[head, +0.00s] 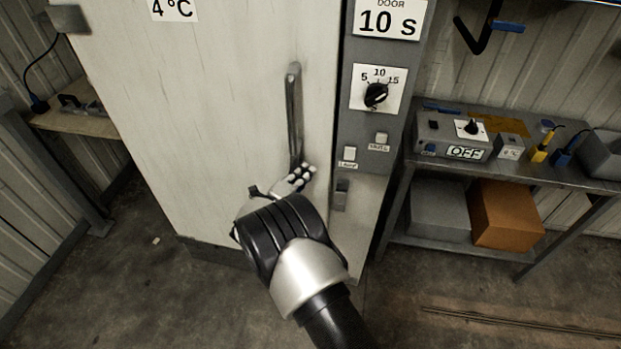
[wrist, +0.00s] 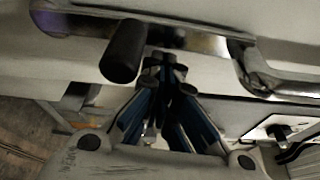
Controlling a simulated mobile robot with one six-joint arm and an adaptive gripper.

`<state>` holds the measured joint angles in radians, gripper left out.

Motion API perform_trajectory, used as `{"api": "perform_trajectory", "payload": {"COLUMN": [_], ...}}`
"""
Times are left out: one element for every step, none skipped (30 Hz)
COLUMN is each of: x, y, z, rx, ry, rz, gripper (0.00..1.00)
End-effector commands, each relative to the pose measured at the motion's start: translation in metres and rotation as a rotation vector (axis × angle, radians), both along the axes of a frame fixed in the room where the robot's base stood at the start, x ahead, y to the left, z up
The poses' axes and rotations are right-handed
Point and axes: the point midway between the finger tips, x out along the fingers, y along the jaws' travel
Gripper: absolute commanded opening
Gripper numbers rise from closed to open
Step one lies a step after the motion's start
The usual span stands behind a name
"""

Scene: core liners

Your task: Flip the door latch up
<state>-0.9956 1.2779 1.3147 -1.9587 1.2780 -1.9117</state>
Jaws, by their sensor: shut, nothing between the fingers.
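The white cabinet door (head: 225,110) carries a vertical metal handle (head: 293,105). My gripper (head: 300,177) is at the handle's lower end, in front of the door, with its fingers shut and empty. In the wrist view, my gripper's fingertips (wrist: 165,66) point at a shiny metal strip (wrist: 195,40). A black cylindrical knob (wrist: 124,50), which looks like the latch's grip, sticks out just left of the fingertips; I cannot tell whether they touch. The handle (wrist: 262,78) shows at the right. In the head view my gripper and arm hide the knob.
A grey control panel (head: 372,135) with a dial (head: 376,95), buttons and a small metal bracket (head: 341,194) stands right of the door. A metal bench (head: 400,190) with boxes and tools is further right. The floor (head: 140,290) at left is mostly clear.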

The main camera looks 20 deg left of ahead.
Motion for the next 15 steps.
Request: {"api": "perform_trajectory", "payload": {"x": [-0.0005, -0.0007, -0.0010, -0.0011, -0.0013, -0.0015, -0.0017, -0.0017, -0.0018, -0.0020, -0.0021, -0.0021, -0.0022, -0.0022, -0.0023], "y": [0.0026, 0.0036, 0.0049, 0.0056, 0.0064, 0.0072, 0.0077, 0.0081, 0.0087, 0.0090, 0.0093, 0.0097, 0.0099, 0.0101, 0.0102], "z": [0.0009, 0.0015, 0.0021, 0.0024, 0.0028, 0.0031, 0.0034, 0.0036, 0.0039, 0.0041, 0.0042, 0.0045, 0.0045, 0.0046, 0.0048], "rx": [0.002, 0.001, 0.001, 0.001, 0.002, 0.002, 0.002, 0.002, 0.003, 0.003, 0.003, 0.003, 0.003, 0.004, 0.004], "ry": [0.000, 0.000, 0.000, 0.000, 0.000, 0.000, 0.000, 0.000, 0.000, 0.000, -0.001, -0.001, -0.001, -0.001, -0.001], "rz": [0.001, 0.001, 0.001, 0.001, 0.001, 0.001, 0.001, 0.001, 0.001, 0.001, 0.002, 0.002, 0.002, 0.003, 0.003], "gripper": [0.00, 0.00, 0.00, 0.00, 0.00, 0.00, 0.00, 0.00, 0.00, 0.00, 0.00, 0.00, 0.00, 0.00, 0.00]}}
